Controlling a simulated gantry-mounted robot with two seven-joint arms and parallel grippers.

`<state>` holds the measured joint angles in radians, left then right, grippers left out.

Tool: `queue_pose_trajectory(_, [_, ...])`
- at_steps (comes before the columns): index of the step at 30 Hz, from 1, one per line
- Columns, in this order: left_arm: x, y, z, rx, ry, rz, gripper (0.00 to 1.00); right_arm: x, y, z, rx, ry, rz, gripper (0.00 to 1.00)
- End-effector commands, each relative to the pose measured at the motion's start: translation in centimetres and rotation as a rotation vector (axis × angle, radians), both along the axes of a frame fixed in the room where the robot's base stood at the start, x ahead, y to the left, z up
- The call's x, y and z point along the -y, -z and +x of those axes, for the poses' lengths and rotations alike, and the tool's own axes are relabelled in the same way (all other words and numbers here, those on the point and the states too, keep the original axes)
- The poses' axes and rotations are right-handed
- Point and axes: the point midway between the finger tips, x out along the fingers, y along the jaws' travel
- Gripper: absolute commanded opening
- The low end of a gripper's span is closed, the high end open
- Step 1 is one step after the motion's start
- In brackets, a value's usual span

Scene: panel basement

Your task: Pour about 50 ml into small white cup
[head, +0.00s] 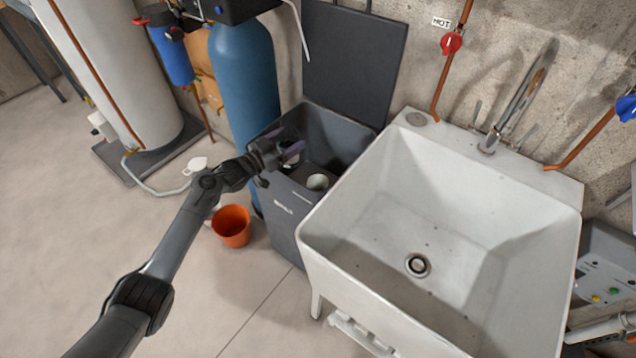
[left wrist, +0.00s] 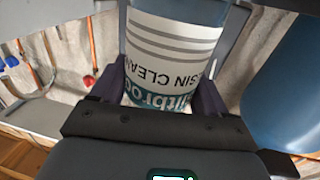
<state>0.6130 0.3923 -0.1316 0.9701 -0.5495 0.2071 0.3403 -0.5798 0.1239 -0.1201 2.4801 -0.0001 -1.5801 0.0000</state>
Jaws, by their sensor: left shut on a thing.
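My left gripper (head: 288,153) is over the open grey bin beside the sink. In the left wrist view its purple fingers are shut on a bottle (left wrist: 172,45) with a white, striped label; part of the lettering reads "SIN CLEAN". In the head view the bottle is mostly hidden by the gripper, and its tilt is hard to tell. A small white round cup-like thing (head: 317,182) sits inside the bin, just right of and below the gripper. Its contents cannot be made out. My right gripper is not in view.
The grey bin (head: 283,215) has its lid (head: 352,60) raised against the wall. A white sink (head: 400,200) stands close on its right, a blue tank (head: 243,75) behind left. An orange bucket (head: 231,228) and a white object (head: 196,165) are on the floor at left.

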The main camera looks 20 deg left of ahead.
Motion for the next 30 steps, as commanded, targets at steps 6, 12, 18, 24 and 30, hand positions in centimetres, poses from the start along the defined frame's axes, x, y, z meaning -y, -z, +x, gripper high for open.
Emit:
queue_pose_trajectory(6, [0.0, -0.2, -0.1, 0.013, -0.001, 0.046, 0.35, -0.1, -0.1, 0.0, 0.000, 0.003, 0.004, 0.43])
queue_pose_trajectory(12, [0.2, -0.5, -0.1, 0.036, -0.001, 0.135, 0.35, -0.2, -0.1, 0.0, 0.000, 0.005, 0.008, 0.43])
queue_pose_trajectory(18, [0.5, -0.5, -0.2, 0.067, 0.000, 0.261, 0.35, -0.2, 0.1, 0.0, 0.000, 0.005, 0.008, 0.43])
queue_pose_trajectory(24, [0.8, -0.5, -0.3, 0.098, -0.001, 0.386, 0.35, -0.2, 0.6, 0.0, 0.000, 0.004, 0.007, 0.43])
queue_pose_trajectory(30, [1.2, -0.3, -0.4, 0.131, -0.002, 0.512, 0.35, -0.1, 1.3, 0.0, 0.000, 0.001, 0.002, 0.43])
